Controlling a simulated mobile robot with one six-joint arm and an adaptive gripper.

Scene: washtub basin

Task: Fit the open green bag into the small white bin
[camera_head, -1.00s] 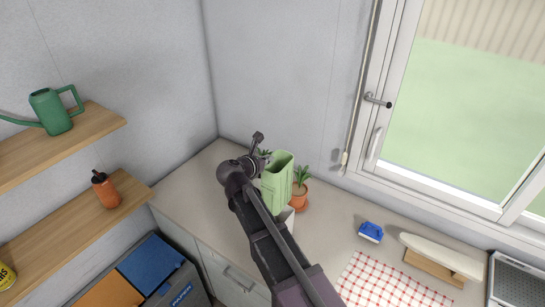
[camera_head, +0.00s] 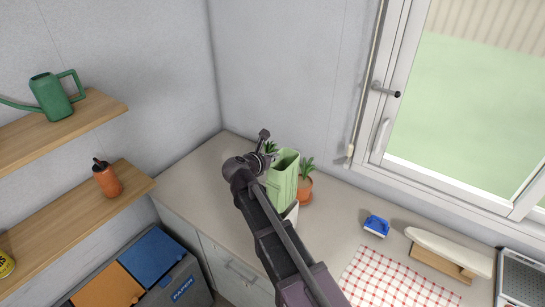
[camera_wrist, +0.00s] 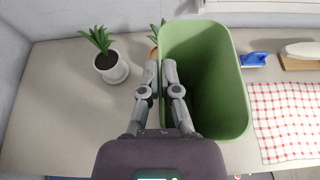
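The green bag (camera_head: 283,180) is open at the top and stands upright over the back counter. In the wrist view I look down into the open bag (camera_wrist: 205,75). My gripper (camera_head: 267,152) is at the left side of the bag's rim. In the wrist view its two fingers (camera_wrist: 160,68) are closed on the bag's left wall, one outside and one inside. A small part of the white bin (camera_head: 292,212) shows under the bag, mostly hidden by my arm and the bag. I cannot tell how deep the bag sits in it.
A terracotta plant pot (camera_head: 305,187) stands close right of the bag. A white plant pot (camera_wrist: 111,68) stands to its left. A blue brush (camera_head: 376,226), an ironing board (camera_head: 450,250) and a checked cloth (camera_head: 395,283) lie further right. Bare counter lies left.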

